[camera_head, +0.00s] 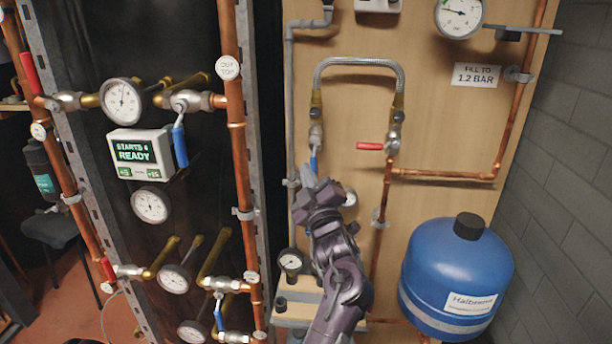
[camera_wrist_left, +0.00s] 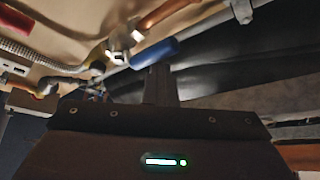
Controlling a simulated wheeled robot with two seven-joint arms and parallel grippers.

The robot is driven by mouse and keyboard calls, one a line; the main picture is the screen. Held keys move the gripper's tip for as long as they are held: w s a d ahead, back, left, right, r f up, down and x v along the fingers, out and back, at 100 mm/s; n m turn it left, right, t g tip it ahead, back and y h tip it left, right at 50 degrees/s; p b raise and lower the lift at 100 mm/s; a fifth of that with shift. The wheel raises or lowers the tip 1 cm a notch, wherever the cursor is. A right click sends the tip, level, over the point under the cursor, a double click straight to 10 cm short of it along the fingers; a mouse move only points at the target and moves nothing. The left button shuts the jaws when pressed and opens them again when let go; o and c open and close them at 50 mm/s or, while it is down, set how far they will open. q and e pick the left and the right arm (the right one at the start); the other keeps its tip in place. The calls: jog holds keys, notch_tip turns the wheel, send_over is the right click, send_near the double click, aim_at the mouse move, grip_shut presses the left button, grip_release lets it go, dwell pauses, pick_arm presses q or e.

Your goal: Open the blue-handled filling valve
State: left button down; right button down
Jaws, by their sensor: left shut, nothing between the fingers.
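The filling valve (camera_head: 316,134) is on the wooden panel, below the left end of the braided hose (camera_head: 358,62). Its blue handle (camera_head: 314,161) points down, and its lower end is close to my gripper. My left gripper (camera_head: 309,176) is shut and empty, just below the handle; I cannot tell whether it touches. In the left wrist view, the blue handle (camera_wrist_left: 155,52) lies just beyond the shut fingers (camera_wrist_left: 160,86), with the valve body (camera_wrist_left: 122,40) at its left. My right gripper is not in view.
A red-handled valve (camera_head: 371,146) is close by on the right. A "FILL TO 1.2 BAR" sign (camera_head: 476,75) and a gauge (camera_head: 460,15) are upper right. A blue tank (camera_head: 455,275) stands lower right. Other blue handles (camera_head: 180,146) are on the left rack.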

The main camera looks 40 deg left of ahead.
pick_arm(q)
jog(key=shift+w+d+r, duration=0.15)
jog(key=shift+d+r, duration=0.05)
